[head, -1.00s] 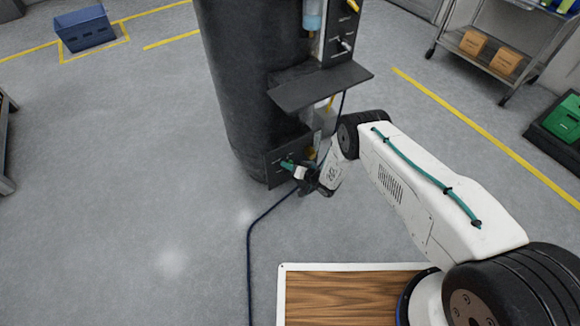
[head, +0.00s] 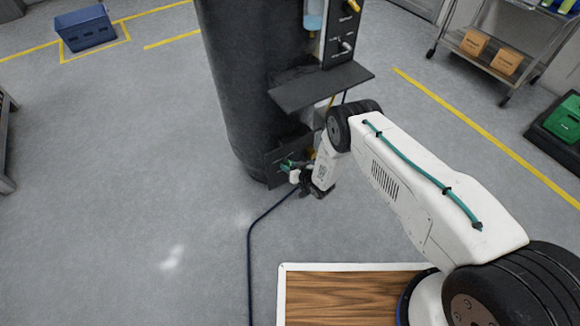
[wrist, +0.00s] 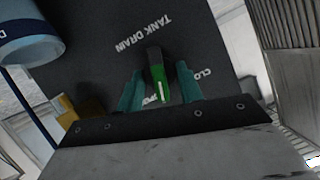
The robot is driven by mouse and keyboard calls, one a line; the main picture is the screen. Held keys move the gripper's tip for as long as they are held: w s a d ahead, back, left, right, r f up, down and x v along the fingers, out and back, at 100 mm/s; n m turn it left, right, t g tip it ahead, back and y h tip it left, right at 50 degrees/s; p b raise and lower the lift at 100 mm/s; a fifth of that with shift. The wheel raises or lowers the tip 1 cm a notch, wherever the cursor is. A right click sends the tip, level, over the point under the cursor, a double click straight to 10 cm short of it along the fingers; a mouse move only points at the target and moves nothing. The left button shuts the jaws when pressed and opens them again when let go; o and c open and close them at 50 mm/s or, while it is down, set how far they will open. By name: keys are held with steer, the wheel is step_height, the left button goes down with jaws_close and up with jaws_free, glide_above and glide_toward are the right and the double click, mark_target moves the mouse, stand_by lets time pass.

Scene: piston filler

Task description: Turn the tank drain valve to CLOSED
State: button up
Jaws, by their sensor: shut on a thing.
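The tank drain valve has a green handle (wrist: 157,80) with a dark top, on a dark panel (wrist: 100,50) lettered TANK DRAIN. The handle sits between the teal fingers of my gripper (wrist: 159,84), which is shut on it. Part of a CLOSED label shows right of the handle; another label below it is mostly hidden by the fingers. In the head view, my gripper (head: 287,166) is at the small panel (head: 274,174) low on the black tank (head: 250,80). There the handle is too small and covered to read its angle.
A dark shelf (head: 318,87) juts out above the valve panel. A dark hose (head: 249,250) runs along the floor from near the panel. A blue and white cylinder (wrist: 30,35) is at the upper left of the wrist view.

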steer(key=n+t+h, duration=0.1)
steer(key=n, duration=0.1)
steer(key=n+t+h, duration=0.1)
steer(key=n, duration=0.2)
steer(key=n+t+h, duration=0.1)
steer(key=n+h, duration=0.1)
steer(key=n, duration=0.1)
steer(key=shift+s+a+f+t, duration=0.15)
steer(key=shift+s+a+t, duration=0.15)
steer(key=shift+a, duration=0.05)
steer(key=shift+n, duration=0.3)
stand_by(0.5)
steer(key=o, duration=1)
steer(key=v, duration=0.7)
steer(key=shift+s, duration=0.4)
